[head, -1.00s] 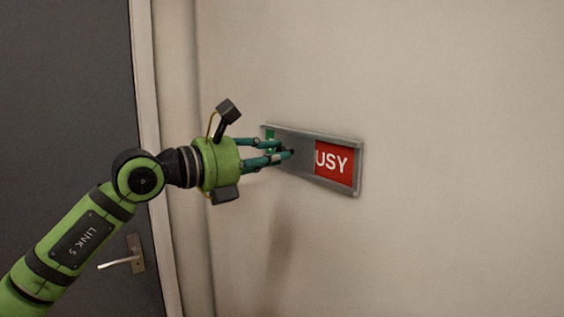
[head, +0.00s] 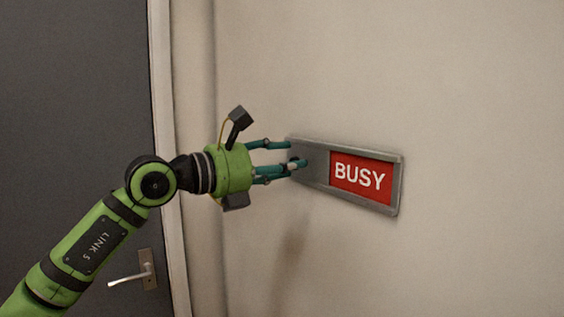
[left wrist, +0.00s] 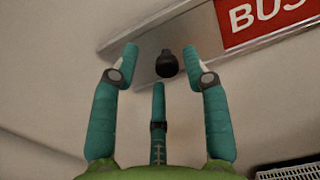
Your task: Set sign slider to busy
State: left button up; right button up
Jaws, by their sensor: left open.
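The sign (head: 398,180) is a grey metal frame on the wall with a sliding grey cover (head: 316,163). The cover sits over its left part. To the right of the cover, the red panel (head: 360,178) shows the whole word BUSY. In the left wrist view, a dark round knob (left wrist: 166,63) stands on the cover. My left gripper (head: 298,156) is at the sign's left end, its teal fingers open. In the left wrist view its fingertips (left wrist: 160,52) are spread to either side of the knob, with visible gaps. My right gripper is out of view.
A dark door (head: 75,120) with a lever handle (head: 135,272) and a pale frame (head: 170,150) is at the left. A white slatted object (left wrist: 290,170) shows at the lower right of the left wrist view. The wall around the sign is clear.

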pick_arm(q)
jog(key=v, duration=1.2)
jog(key=shift+w, duration=0.1)
